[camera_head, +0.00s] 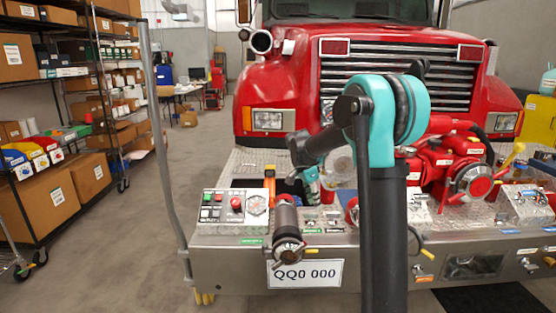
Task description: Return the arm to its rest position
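My teal and black arm rises from the bottom right of centre in the head view. It bends at a teal elbow in front of the truck's grille, and its dark forearm runs left and away. A teal wrist part hangs down over the bumper deck, with my gripper (314,193) at its lower end. The gripper is small and blends with the fittings behind it, so its fingers cannot be made out. I cannot tell whether it touches anything or holds anything.
The red fire truck (285,85) stands ahead. Its steel bumper (225,258) carries a control panel (233,207), a grey cylindrical fitting (287,225) and a red pump (460,175). A grey upright pole (157,120) stands left. Loaded shelves (95,85) line the far left, with clear floor between.

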